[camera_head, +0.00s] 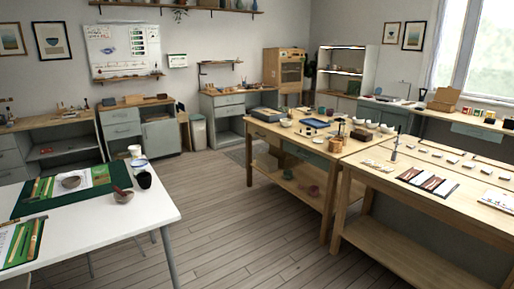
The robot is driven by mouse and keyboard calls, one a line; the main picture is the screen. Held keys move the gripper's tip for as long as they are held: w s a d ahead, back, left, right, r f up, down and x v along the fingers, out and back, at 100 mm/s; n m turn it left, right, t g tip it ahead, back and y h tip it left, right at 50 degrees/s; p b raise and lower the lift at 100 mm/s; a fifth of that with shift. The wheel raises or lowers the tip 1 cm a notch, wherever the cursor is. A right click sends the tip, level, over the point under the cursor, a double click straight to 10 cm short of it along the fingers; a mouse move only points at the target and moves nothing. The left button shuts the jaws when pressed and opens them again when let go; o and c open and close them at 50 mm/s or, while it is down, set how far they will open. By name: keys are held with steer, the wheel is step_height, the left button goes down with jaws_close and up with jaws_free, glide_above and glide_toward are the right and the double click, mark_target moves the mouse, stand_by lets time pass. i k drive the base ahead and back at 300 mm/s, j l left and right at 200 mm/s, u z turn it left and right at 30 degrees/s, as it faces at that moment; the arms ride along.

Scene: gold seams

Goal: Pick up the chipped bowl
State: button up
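Several bowls are in view, but all are too small to show which one is chipped. A grey-brown bowl (71,182) sits on the green mat (42,204) on the white table at left. My gripper is not in view.
The white table (105,226) also holds a dark cup (144,180) and a light cup (135,151). A wooden bench (440,218) with small items stands at right. The plank floor (215,215) between the white table and the wooden tables is clear. Cabinets line the back wall.

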mark_target(285, 123)
steer(key=i+j+u, duration=0.1)
steer(key=i, duration=3.3)
steer(key=i+j+z, duration=0.15)
steer(key=i+z, duration=0.35)
steer(key=i, duration=0.15)
steer(key=i+j+z, duration=1.45)
steer(key=j, duration=0.4)
